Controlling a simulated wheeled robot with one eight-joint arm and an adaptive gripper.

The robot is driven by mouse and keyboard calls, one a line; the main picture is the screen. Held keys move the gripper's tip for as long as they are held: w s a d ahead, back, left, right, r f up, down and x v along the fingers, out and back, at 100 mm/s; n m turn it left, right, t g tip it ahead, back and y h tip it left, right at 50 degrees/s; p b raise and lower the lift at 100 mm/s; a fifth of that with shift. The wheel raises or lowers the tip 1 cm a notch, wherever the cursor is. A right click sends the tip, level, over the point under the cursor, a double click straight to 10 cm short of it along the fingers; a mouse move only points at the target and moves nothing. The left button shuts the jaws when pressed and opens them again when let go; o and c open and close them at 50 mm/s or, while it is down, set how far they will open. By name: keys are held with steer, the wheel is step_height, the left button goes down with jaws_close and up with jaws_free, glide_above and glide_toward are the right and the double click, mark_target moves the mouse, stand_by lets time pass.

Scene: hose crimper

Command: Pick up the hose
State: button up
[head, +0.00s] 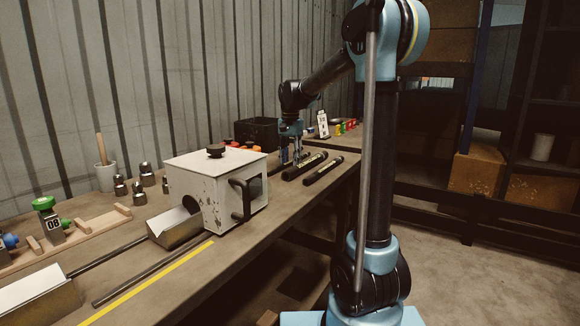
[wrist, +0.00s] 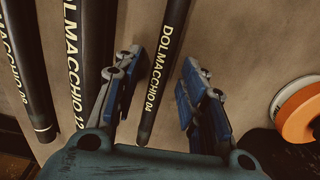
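Three black hoses with "DOLMACCHIO" lettering lie side by side on the bench. In the wrist view, the thin hose marked 04 (wrist: 158,72) lies between the fingers of my gripper (wrist: 162,65). A thicker hose marked 12 (wrist: 88,70) is left of the fingers, and another thick hose (wrist: 22,75) is at the far left. My gripper (head: 291,146) is open, pointing down over the hoses in the head view. Two thick hoses show there, one near the front edge (head: 323,170) and one behind it (head: 304,166). The thin hose is largely hidden there by the fingers and crimper.
The white crimper box (head: 212,187) stands left of the hoses with a black handle. A black bin (head: 257,133) is behind them. An orange ring (wrist: 300,112) lies right of my gripper in the wrist view. Metal fittings (head: 140,185) stand on the bench's left part.

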steer(key=shift+a, duration=0.1)
jaws_close()
